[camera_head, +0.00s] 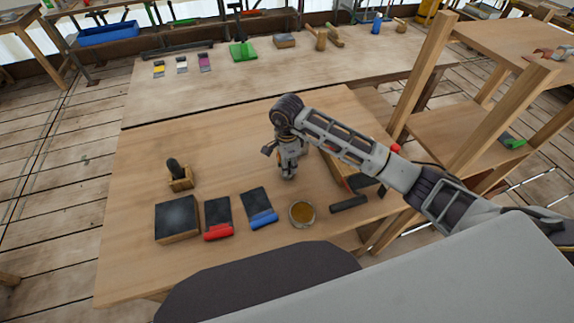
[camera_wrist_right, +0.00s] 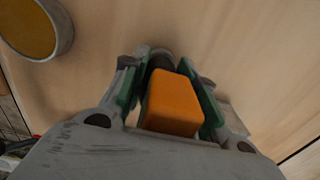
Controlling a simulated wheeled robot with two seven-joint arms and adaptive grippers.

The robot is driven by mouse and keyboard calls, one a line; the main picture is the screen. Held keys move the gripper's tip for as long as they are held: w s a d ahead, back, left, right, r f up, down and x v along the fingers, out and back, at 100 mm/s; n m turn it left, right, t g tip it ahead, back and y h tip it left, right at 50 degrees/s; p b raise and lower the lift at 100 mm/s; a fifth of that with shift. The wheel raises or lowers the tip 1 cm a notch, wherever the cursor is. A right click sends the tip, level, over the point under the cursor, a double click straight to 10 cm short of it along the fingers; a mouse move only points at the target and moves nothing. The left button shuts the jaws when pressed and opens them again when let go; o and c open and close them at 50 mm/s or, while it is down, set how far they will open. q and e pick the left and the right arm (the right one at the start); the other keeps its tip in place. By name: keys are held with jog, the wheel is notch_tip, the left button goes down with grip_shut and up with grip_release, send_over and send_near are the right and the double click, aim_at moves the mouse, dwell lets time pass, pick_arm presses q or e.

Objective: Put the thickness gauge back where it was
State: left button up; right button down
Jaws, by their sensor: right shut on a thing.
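My right gripper (camera_head: 287,172) points down over the middle of the near wooden table (camera_head: 140,270). In the right wrist view, its fingers (camera_wrist_right: 172,85) are shut on an orange, block-shaped thing with rounded edges, which I take to be the thickness gauge (camera_wrist_right: 172,103). A dark round part shows at its far end. The gauge is hidden in the head view by the gripper. I cannot tell whether it touches the table top. My left gripper is not in view.
Near the table's front are a round tin of amber stuff (camera_head: 302,212), blue-edged (camera_head: 262,219) and red-edged (camera_head: 218,232) dark tools, a dark-topped block (camera_head: 177,220) and a dark cylinder (camera_head: 348,204). A wooden-based brush (camera_head: 180,182) stands left.

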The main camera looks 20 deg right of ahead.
jog(key=shift+f, duration=0.3)
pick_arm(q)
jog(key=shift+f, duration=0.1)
pick_arm(e)
jog(key=shift+f, duration=0.15)
jog(key=c, duration=1.1)
grip_release()
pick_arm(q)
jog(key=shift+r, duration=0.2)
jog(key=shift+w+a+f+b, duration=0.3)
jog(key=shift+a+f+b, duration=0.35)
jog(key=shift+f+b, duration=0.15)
pick_arm(e)
jog(key=shift+r, duration=6.15)
